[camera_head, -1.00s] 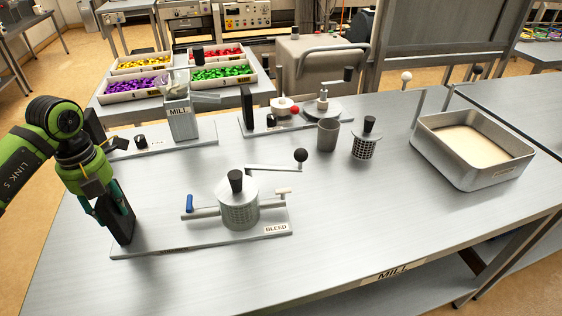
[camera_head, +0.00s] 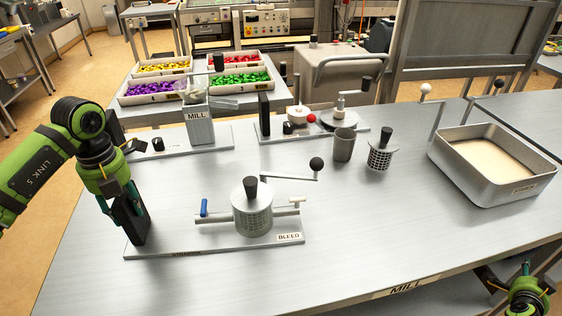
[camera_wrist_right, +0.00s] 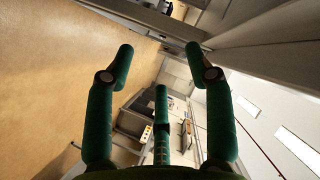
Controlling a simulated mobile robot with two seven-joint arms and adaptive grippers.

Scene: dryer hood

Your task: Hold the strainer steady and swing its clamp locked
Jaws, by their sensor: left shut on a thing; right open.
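The strainer (camera_head: 253,218), a grey perforated cylinder with a black knob on top, stands upright on a base plate (camera_head: 205,248) labelled BLEED. A clamp arm (camera_head: 290,178) with a black ball at its end reaches from the strainer's top to the right. A blue-handled lever (camera_head: 204,207) is on its left and a pale-tipped one (camera_head: 296,202) on its right. My left gripper (camera_head: 130,215) is shut on the black upright block at the plate's left end. My right gripper is open and empty in the wrist view (camera_wrist_right: 160,58); its arm shows at the lower right of the head view.
A grey cup (camera_head: 343,146) and a second perforated basket (camera_head: 379,154) stand behind the strainer. A metal tray (camera_head: 448,165) of pale powder is at the right. The MILL canister (camera_head: 200,126) is behind. The bench's front right is clear.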

